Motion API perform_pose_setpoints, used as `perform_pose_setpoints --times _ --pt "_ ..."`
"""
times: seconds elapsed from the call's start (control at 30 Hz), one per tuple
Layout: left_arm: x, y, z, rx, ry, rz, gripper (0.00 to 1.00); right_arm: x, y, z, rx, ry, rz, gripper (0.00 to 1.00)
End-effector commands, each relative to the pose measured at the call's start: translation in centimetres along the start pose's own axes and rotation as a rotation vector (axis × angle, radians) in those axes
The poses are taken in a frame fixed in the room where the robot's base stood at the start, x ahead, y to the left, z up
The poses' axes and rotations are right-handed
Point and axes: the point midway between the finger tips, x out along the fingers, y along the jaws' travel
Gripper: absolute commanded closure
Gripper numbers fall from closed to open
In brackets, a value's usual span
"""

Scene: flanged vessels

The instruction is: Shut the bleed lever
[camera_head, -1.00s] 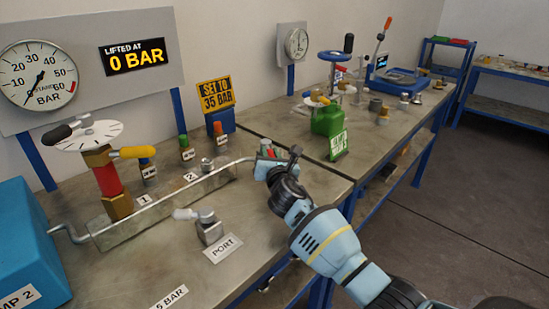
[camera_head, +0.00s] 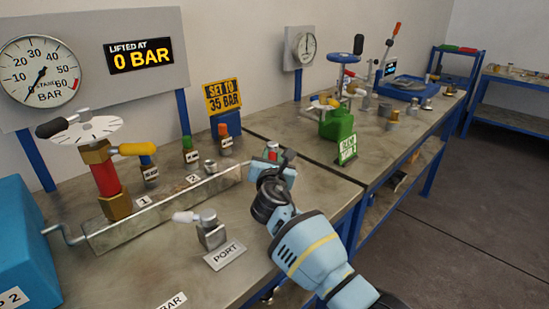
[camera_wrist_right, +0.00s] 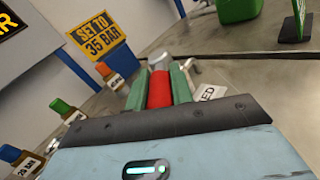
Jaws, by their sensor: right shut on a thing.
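The bleed lever has a red grip (camera_wrist_right: 160,88) with a pale metal end (camera_wrist_right: 159,61), seen between the two green fingers in the right wrist view. A small bit of its red (camera_head: 272,154) shows at my gripper in the head view. My right gripper (camera_wrist_right: 160,85) is shut on this red grip; it also shows in the head view (camera_head: 272,163), low at the right end of the metal trough. A partly hidden tag ending in "ED" (camera_wrist_right: 209,93) lies beside it. The lever's base is mostly hidden by my gripper. My left gripper is not in view.
A trough (camera_head: 165,207) runs left from my gripper. A port fitting (camera_head: 211,232) with a pale lever stands in front. Several small capped bottles and a "SET TO 35 BAR" sign (camera_head: 222,96) stand behind. A green vessel (camera_head: 337,124) is on the farther bench.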

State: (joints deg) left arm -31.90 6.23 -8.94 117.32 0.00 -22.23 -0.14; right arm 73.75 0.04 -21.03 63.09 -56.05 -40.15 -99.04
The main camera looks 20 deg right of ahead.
Motion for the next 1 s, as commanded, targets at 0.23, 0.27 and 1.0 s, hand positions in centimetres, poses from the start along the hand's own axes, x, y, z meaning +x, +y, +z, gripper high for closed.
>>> perform_pose_setpoints --times 0.23,0.27,1.0 --pt "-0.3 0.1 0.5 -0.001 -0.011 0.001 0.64 0.0 -0.1 0.0 0.0 0.001 0.0 0.58" --pt "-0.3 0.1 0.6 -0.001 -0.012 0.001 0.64 0.0 -0.1 0.0 0.0 0.001 0.0 0.55" --pt "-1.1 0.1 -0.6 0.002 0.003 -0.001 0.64 -4.8 0.0 0.1 0.002 0.0 0.003 0.55"
